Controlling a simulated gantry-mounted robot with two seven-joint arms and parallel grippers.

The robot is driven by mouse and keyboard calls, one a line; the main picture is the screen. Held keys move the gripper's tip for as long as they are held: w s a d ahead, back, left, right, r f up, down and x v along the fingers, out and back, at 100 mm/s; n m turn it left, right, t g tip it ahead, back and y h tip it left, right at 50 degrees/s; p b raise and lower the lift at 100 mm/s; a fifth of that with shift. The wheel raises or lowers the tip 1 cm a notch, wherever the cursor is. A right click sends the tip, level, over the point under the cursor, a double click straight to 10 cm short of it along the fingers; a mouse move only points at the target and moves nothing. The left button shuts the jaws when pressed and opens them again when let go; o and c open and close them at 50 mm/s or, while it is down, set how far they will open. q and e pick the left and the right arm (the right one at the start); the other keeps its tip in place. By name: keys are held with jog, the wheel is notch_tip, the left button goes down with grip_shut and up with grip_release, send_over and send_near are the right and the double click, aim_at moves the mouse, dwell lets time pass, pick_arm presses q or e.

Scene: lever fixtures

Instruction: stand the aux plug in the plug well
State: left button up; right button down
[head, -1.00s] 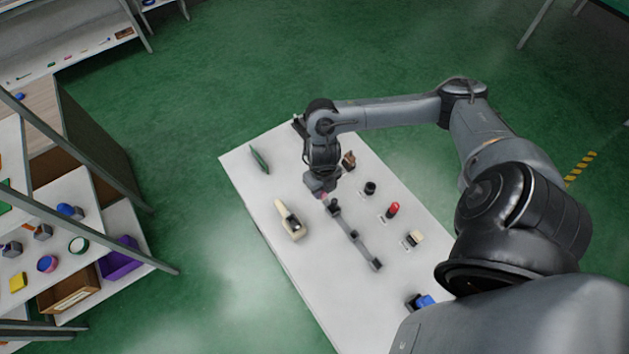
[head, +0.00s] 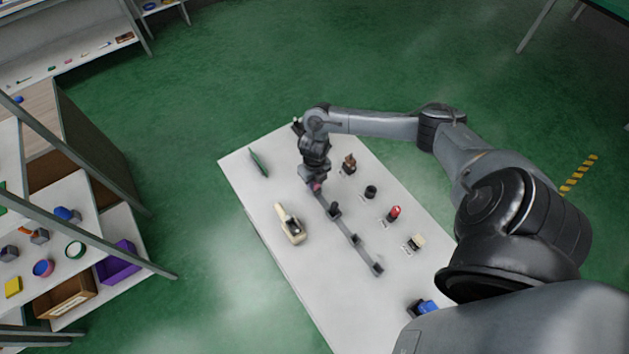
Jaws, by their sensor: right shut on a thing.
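My right gripper (head: 313,181) points down over the far end of a grey rail and is shut on a small pink-red thing (head: 317,188). Only a little of this thing shows below the fingers, and I cannot tell for sure that it is the aux plug. The grey rail (head: 345,229) runs along the white table with dark upright parts on it, one near its middle (head: 354,240) and one at its near end (head: 377,268). I cannot tell which fixture is the plug well. My left gripper is not in view.
On the white table (head: 285,164), a brown piece (head: 349,162), black piece (head: 370,191), red piece (head: 394,213) and cream piece (head: 415,242) stand right of the rail. A cream-and-black device (head: 291,225) lies left. A blue piece (head: 427,306) is nearest.

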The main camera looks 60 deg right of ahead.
jog(key=shift+f, duration=0.2)
jog(key=shift+f, duration=0.1)
jog(key=c, duration=0.8)
grip_release()
jog(key=shift+c, duration=0.2)
